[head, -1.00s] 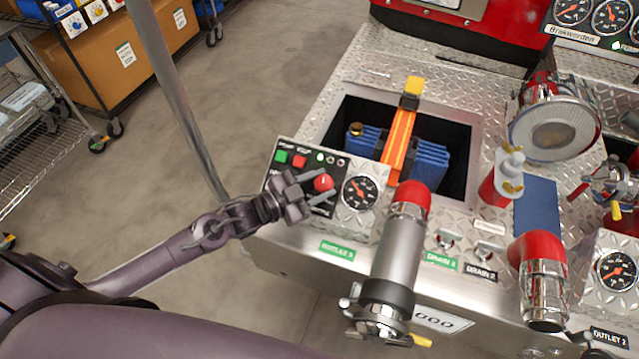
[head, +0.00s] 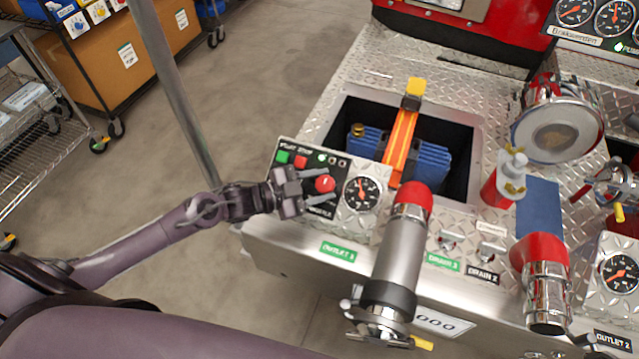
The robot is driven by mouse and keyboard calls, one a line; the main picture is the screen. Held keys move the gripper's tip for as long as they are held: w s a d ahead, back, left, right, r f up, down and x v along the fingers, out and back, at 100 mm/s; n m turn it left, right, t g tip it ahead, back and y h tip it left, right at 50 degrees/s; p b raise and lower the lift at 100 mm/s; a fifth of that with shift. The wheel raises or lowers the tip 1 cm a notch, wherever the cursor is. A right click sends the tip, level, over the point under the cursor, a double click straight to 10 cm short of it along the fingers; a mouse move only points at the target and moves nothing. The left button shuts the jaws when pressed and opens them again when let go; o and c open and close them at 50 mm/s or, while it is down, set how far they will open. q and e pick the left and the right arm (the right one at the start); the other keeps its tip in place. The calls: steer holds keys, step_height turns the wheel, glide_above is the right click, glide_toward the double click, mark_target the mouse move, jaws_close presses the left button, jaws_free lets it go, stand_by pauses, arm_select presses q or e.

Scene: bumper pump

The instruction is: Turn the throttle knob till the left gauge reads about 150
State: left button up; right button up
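The red throttle knob (head: 325,184) is on the small black control panel at the left corner of the metal deck. My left gripper (head: 321,185) reaches it from the left, with one finger above the knob and one below. The fingers look open, with a small gap around the knob; contact is not clear. A round black gauge (head: 362,193) sits just right of the knob; its needle points roughly upward, but its numbers are too small to read. More gauges (head: 613,17) are at the top right. My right gripper is not in view.
Green and red buttons (head: 300,161) sit above the knob. A grey outlet pipe with a red collar (head: 411,197) stands right of the gauge. An open bin with blue items (head: 433,163) lies behind the panel.

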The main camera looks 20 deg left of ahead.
arm_select(q)
steer(key=o, duration=0.3)
steer(key=v, duration=0.7)
steer(key=shift+s+a+b, duration=0.25)
steer(key=shift+s+b, duration=0.05)
steer(key=shift+b, duration=0.1)
